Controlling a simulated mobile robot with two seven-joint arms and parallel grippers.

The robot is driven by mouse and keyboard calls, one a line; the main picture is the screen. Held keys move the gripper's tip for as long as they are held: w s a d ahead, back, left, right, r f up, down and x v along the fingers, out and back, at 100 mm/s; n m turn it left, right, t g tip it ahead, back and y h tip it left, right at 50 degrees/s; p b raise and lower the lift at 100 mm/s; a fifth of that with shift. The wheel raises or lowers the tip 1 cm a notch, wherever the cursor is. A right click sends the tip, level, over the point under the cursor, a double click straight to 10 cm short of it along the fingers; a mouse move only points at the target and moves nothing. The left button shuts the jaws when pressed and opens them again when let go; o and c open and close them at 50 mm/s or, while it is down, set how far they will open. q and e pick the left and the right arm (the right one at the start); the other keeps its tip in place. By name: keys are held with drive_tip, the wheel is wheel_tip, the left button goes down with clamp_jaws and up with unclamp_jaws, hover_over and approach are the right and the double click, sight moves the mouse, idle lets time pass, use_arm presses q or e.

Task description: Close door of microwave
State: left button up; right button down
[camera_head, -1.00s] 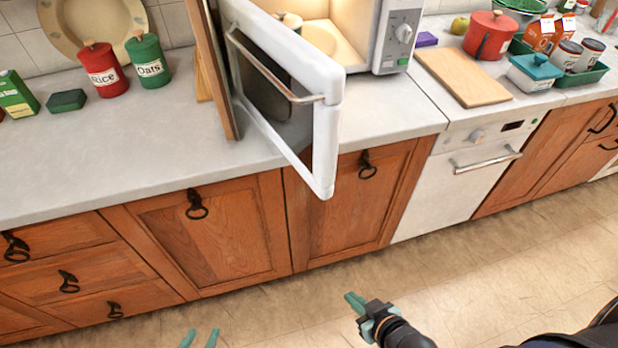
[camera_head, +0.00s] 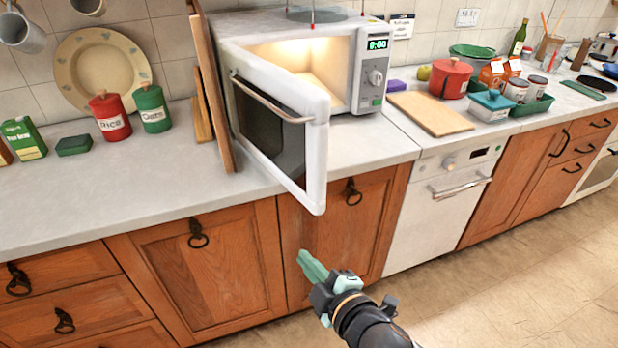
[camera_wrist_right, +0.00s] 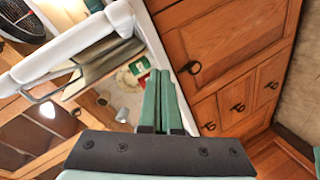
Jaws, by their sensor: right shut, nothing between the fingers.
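The white microwave (camera_head: 310,28) stands on the counter with its lit inside showing. Its door (camera_head: 318,150) is swung wide open and juts out past the counter's front edge, with a metal handle bar (camera_head: 270,103) on its outer face. In the right wrist view the door (camera_wrist_right: 75,42) spans the upper left, with its dark glass below. My right gripper (camera_head: 303,258) is shut and empty, just below the door's lower corner, in front of the cabinet. In the right wrist view its closed fingers (camera_wrist_right: 160,88) point up towards the door frame. My left gripper is out of view.
A wooden board (camera_head: 212,90) leans upright just left of the open door. Red and green canisters (camera_head: 110,117) stand further left. A cutting board (camera_head: 430,113) lies right of the microwave. Cabinet fronts with ring pulls (camera_head: 198,234) lie behind my right gripper.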

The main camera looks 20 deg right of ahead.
sight(311, 171)
wheel_tip(311, 171, up, 12)
drive_tip(key=n+t+h, duration=0.1)
drive_tip(key=n+t, duration=0.3)
drive_tip(key=n, duration=0.1)
drive_tip(key=w+d, duration=0.1)
drive_tip(key=w, duration=0.2)
drive_tip(key=w+d+p, duration=0.1)
drive_tip(key=w, duration=0.3)
drive_tip(key=w+d, duration=0.1)
drive_tip(key=w, duration=0.2)
drive_tip(key=shift+w+d+r, duration=0.1)
drive_tip(key=shift+w+d, duration=0.05)
drive_tip(key=shift+d, duration=0.05)
drive_tip(key=shift+w+d, duration=0.1)
drive_tip(key=shift+d, duration=0.2)
drive_tip(key=shift+d, duration=0.1)
